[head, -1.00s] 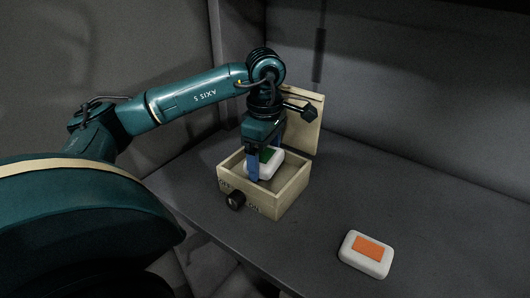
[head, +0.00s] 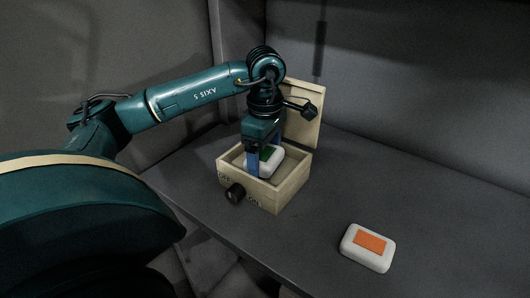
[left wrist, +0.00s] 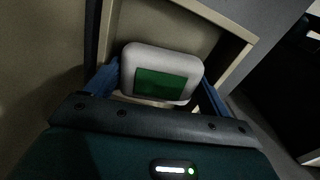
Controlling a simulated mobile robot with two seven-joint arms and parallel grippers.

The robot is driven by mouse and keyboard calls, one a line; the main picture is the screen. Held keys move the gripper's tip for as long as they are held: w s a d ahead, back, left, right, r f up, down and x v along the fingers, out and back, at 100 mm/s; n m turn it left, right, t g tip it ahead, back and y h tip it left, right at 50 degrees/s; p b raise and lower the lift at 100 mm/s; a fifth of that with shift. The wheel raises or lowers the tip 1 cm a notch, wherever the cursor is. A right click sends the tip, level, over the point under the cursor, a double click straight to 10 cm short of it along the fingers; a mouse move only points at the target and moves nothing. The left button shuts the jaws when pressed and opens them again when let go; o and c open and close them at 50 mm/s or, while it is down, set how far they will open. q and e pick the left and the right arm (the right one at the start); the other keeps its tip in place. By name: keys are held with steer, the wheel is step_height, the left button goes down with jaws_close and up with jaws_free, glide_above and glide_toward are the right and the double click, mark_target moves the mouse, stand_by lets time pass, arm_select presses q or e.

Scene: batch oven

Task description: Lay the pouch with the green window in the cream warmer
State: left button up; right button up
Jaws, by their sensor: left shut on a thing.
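The white pouch with the green window (head: 267,163) is inside the mouth of the open cream warmer (head: 291,192). My left gripper (head: 265,167) reaches down into the warmer from above, its blue fingers shut on the pouch from both sides. In the left wrist view the pouch (left wrist: 161,73) sits between the two fingers (left wrist: 160,88), with the warmer's walls (left wrist: 238,62) around it. I cannot tell whether the pouch touches the warmer's floor. My right gripper is not in view.
The warmer's lid (head: 304,112) stands open at the back. A dark knob (head: 236,193) with OFF and ON marks is on its front. A white pouch with an orange window (head: 368,247) lies on the grey shelf (head: 400,200) at the right. The shelf between them is clear.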

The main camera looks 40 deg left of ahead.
arm_select(q)
steer(key=shift+f, duration=0.3)
steer(key=o, duration=0.9)
